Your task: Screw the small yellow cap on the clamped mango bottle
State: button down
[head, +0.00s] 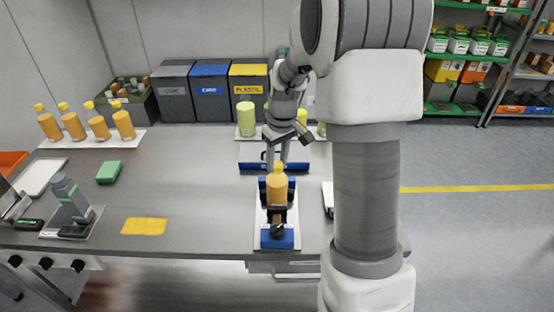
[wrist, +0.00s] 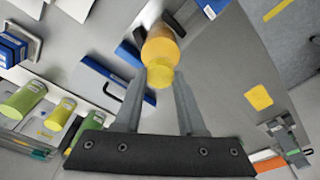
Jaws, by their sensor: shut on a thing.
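The mango bottle (head: 277,190), orange, stands upright in a blue and black clamp (head: 278,238) near the table's front edge. The small yellow cap (wrist: 159,76) is between my gripper's fingertips (wrist: 160,82) in the wrist view, in line with the bottle top (wrist: 161,45). My gripper (head: 277,165) is shut on the cap, at the top of the bottle in the head view. I cannot tell whether the cap is seated on the neck, which is hidden.
Several capped orange bottles (head: 98,127) stand at the back left. Pale green jars (head: 246,120) stand behind my arm. A blue holder with a black handle (wrist: 100,77) lies beside the clamp. A green block (head: 109,172) and a yellow cloth (head: 145,226) lie left; the table between is clear.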

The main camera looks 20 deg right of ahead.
jog(key=m, duration=0.3)
jog(key=shift+m+h, duration=0.3)
jog(key=shift+m, duration=0.1)
jog(key=m, duration=0.3)
jog(key=shift+m+p, duration=0.3)
jog(key=shift+m, duration=0.1)
jog(key=m+p, duration=0.1)
jog(key=m, duration=0.3)
jog(key=shift+m+h+p, duration=0.3)
jog(key=shift+m+h, duration=0.1)
jog(key=shift+m+g+p, duration=0.35)
jog(key=shift+m+g, duration=0.05)
jog(key=shift+m, duration=0.9)
jog(key=shift+c, duration=2.1)
grip_release()
